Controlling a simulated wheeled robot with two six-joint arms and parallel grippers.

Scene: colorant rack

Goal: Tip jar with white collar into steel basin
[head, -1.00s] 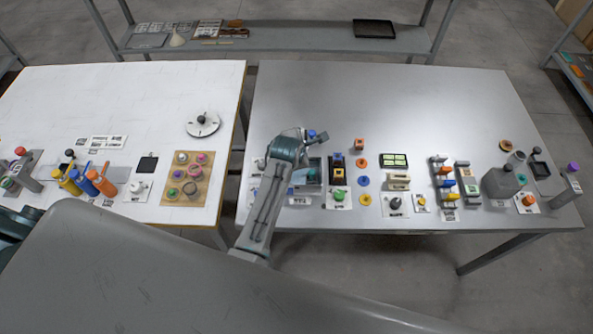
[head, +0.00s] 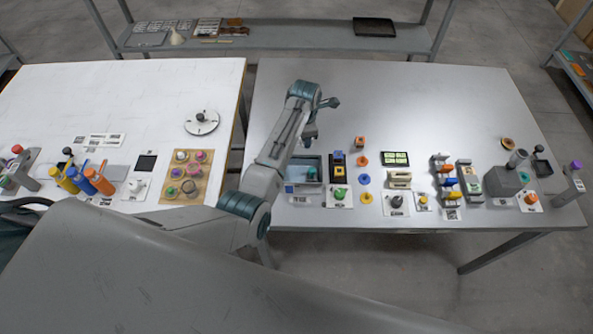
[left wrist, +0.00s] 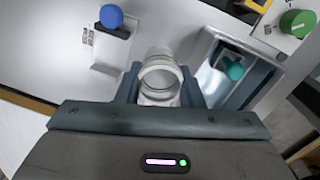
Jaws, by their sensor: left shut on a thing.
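The jar with the white collar (left wrist: 160,78) is between the fingers of my left gripper (left wrist: 160,88) in the left wrist view, its round open mouth facing the camera. My left gripper is shut on it. What the jar contains cannot be made out. The steel basin (left wrist: 208,92) lies just right of the jar, apart from it, with a teal object (left wrist: 233,69) inside. In the head view my left gripper (head: 310,132) is above the table behind the basin (head: 290,172); the jar cannot be made out there. My right gripper is not in view.
A blue-knobbed item (left wrist: 111,17) stands on a white plate left of the jar. A green knob (left wrist: 297,22) is beyond the basin. Several stations crowd the front of the grey table (head: 420,100), whose back half is clear. The white table (head: 90,95) stands to the left.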

